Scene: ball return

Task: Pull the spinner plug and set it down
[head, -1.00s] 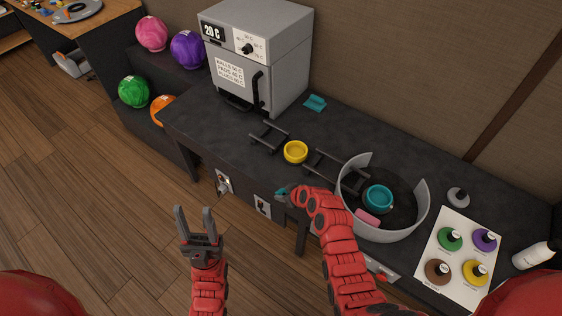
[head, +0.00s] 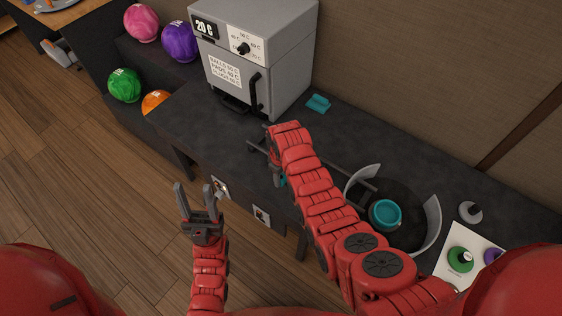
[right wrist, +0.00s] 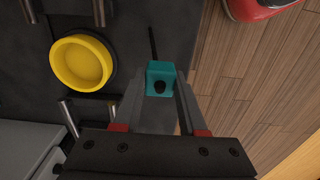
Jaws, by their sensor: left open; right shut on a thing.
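My right gripper (right wrist: 160,88) is shut on a teal block-shaped plug (right wrist: 160,70) with a dark round spot on its near face and a thin black cord or rod beyond it. In the head view my arm hides most of the plug; a teal sliver (head: 282,181) shows beside the hand. The plug is held near the counter's front edge; whether it touches anything is unclear. The spinner (head: 432,222), a dark disc inside a curved grey wall, holds a teal bowl (head: 385,214) and is partly covered by my arm. My left gripper (head: 194,187) is open and empty over the floor side.
A yellow bowl (right wrist: 82,62) sits on the counter near dark rails. A grey oven (head: 255,60) stands at the back left, with a teal block (head: 318,103) beside it. Switch panels (head: 261,216) are on the counter's front. Counter beyond the rails is clear.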

